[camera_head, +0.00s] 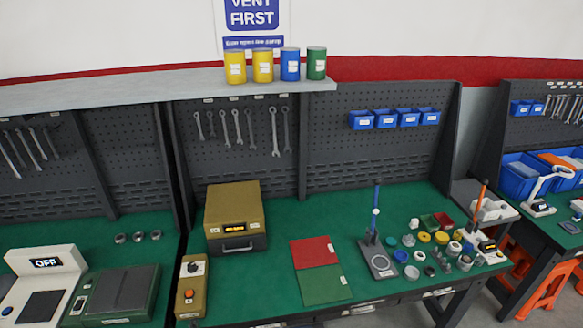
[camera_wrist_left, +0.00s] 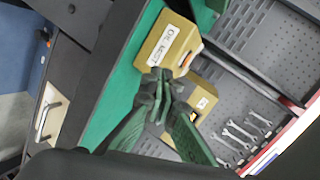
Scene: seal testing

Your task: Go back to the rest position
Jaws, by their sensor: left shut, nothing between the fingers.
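My left gripper (camera_wrist_left: 158,76) shows in the left wrist view, with its dark fingers together and nothing between them. Behind its tips is a yellow box with a white label (camera_wrist_left: 168,42). A second yellow box (camera_wrist_left: 203,98) lies beyond the fingers. Neither of my grippers can be made out in the head view, and my right gripper is in no view.
In the head view, a yellow-and-dark oven-like box (camera_head: 233,205) and a small yellow control box (camera_head: 191,285) stand on the green bench. Red and green mats (camera_head: 318,270), a stand (camera_head: 375,245) and several small parts lie right. Wrenches (camera_head: 240,128) hang on the pegboard.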

